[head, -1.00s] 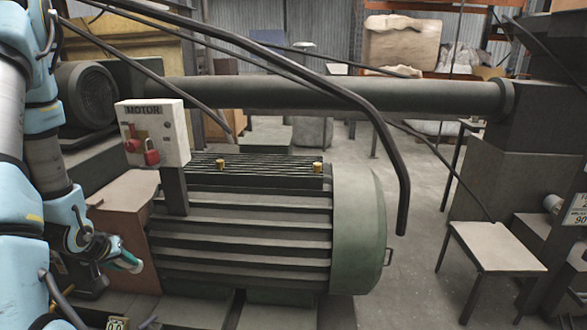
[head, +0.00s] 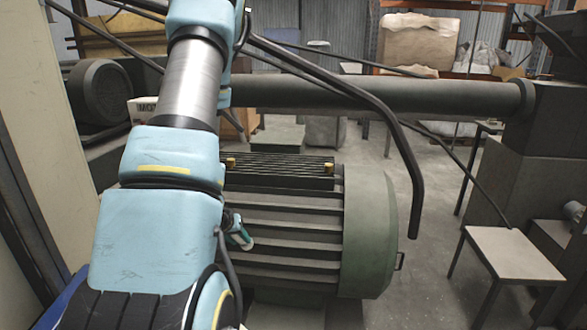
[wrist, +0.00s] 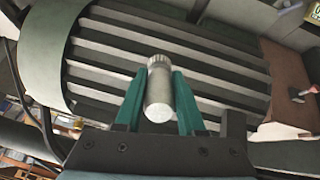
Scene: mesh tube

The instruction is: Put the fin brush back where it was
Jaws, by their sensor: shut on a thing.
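My gripper (wrist: 160,85) has two teal fingers shut on the fin brush (wrist: 158,100), a short grey-white cylinder with a paler, textured far end. In the wrist view, the brush stands out between the fingers toward the ribbed green motor (wrist: 115,50). Whether it touches the fins cannot be told. In the head view, my gripper (head: 238,230) shows small beside the motor's finned side (head: 290,225), to the right of my arm. My arm hides the left part of the motor and most of the control box (head: 140,110).
A thick horizontal pipe (head: 370,95) runs behind the motor. A small table (head: 515,252) stands at right, with free floor between.

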